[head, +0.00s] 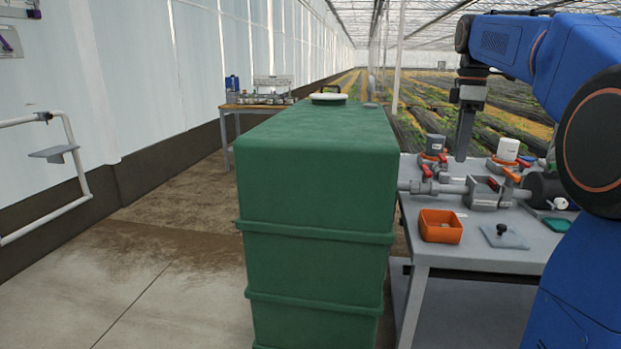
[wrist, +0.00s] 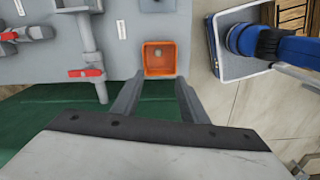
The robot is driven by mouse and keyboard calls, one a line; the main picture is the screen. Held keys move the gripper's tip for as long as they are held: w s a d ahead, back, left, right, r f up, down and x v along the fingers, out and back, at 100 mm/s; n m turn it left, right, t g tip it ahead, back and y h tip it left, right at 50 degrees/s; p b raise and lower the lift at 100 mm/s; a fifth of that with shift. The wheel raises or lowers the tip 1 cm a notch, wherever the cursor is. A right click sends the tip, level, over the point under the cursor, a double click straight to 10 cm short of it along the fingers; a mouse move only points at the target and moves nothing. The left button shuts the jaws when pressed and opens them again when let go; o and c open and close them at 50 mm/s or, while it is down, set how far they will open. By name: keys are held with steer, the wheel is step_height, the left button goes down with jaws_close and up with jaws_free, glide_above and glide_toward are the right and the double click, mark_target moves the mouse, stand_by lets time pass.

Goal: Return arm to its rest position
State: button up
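My arm, blue with dark joints, reaches in from the right of the head view, bent at the top. My gripper (head: 464,135) hangs pointing down above the skid table, in front of the valves. In the wrist view my gripper (wrist: 156,85) has its two grey fingers apart, with nothing held between them. An orange tray (wrist: 151,68) lies beyond the fingertips, below them on the table, with a small pale thing inside. The same orange tray (head: 440,235) shows at the table's front left in the head view.
A large green tank (head: 315,190) stands left of the grey table (head: 480,258). Pipework with red-handled valves (head: 483,192) runs across the table. A grey plate with a black knob (head: 504,236) lies right of the tray. A wall-side rail (head: 78,165) is at left; floor between is clear.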

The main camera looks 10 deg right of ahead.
steer(key=s+a+f+m+t, duration=0.1)
steer(key=s+a+f+m, duration=0.2)
steer(key=s+a+f, duration=0.35)
steer(key=s+a+f+m+t, duration=0.1)
steer(key=s+a+f+m, duration=0.25)
steer(key=s, duration=0.55)
steer(key=s+a+f+m+t, duration=0.1)
steer(key=s+a+f+m, duration=0.1)
steer(key=s+f, duration=0.5)
steer(key=s+a+f+m+t, duration=0.1)
steer(key=s+a+f+m, duration=0.2)
steer(key=s+f, duration=0.4)
step_height(320, 180, down, 4)
steer(key=shift+r+m+t, duration=0.2)
steer(key=shift+m+t, duration=0.1)
steer(key=shift+m, duration=0.25)
